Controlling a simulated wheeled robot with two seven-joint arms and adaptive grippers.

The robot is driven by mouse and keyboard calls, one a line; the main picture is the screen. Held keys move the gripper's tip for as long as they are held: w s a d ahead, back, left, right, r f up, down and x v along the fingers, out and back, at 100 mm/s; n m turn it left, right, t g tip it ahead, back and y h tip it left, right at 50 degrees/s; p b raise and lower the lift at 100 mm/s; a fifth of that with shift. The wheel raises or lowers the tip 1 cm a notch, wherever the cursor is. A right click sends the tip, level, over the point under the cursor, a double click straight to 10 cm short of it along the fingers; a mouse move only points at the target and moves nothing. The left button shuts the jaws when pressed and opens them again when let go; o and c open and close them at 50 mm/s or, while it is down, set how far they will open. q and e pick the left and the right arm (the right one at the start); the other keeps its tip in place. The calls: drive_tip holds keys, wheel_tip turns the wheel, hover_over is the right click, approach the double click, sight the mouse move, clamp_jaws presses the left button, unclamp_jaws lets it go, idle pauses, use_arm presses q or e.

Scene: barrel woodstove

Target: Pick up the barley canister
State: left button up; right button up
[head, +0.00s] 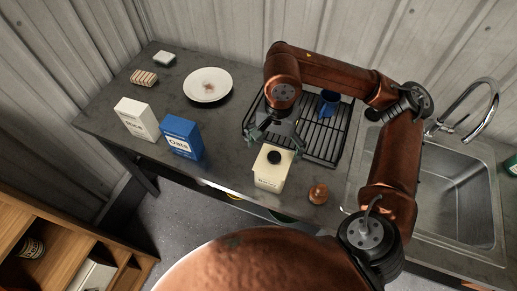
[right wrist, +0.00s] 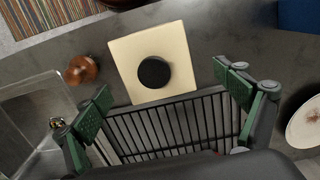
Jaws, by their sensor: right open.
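The barley canister (head: 269,181), a cream box with a black round knob on its lid, stands upright near the front edge of the counter. Its label is too small to read surely. In the right wrist view the canister (right wrist: 125,52) shows from above, just beyond the fingertips. My right gripper (head: 277,144) is open and empty, above the counter just behind the canister. Its two green-padded fingers (right wrist: 168,90) are spread apart, with the rack below them. I see no contact with the canister. My left gripper is not in view.
A black wire rack (head: 326,142) with a blue cup (head: 329,103) lies behind the canister. A small brown object (head: 318,193) stands close right of it. A blue Oats box (head: 183,138), white box (head: 136,119) and plate (head: 208,85) are left. The sink (head: 455,205) is right.

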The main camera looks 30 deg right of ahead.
sight(267, 183)
drive_tip(key=shift+w+d+f+h, duration=0.3)
drive_tip(key=shift+d+f, duration=0.05)
drive_tip(key=shift+d, duration=0.05)
drive_tip(key=shift+s+f, duration=0.6)
drive_tip(key=shift+s, duration=0.15)
drive_tip(key=shift+a+f, duration=0.15)
drive_tip(key=shift+f, duration=0.15)
drive_tip(key=f, duration=0.2)
drive_tip(key=shift+w+a+f, duration=0.25)
drive_tip(key=shift+w+f, duration=0.05)
drive_tip(key=shift+s+f, duration=0.2)
drive_tip(key=shift+f, duration=0.3)
drive_tip(key=shift+s+f, duration=0.15)
drive_tip(key=shift+f, duration=0.3)
drive_tip(key=shift+w+f, duration=0.2)
drive_tip(key=shift+s, duration=0.15)
drive_tip(key=c, duration=0.7)
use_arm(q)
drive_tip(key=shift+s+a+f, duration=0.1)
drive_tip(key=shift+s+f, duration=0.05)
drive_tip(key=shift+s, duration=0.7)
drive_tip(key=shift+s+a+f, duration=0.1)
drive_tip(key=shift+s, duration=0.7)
use_arm(e)
drive_tip(key=c, duration=1.4)
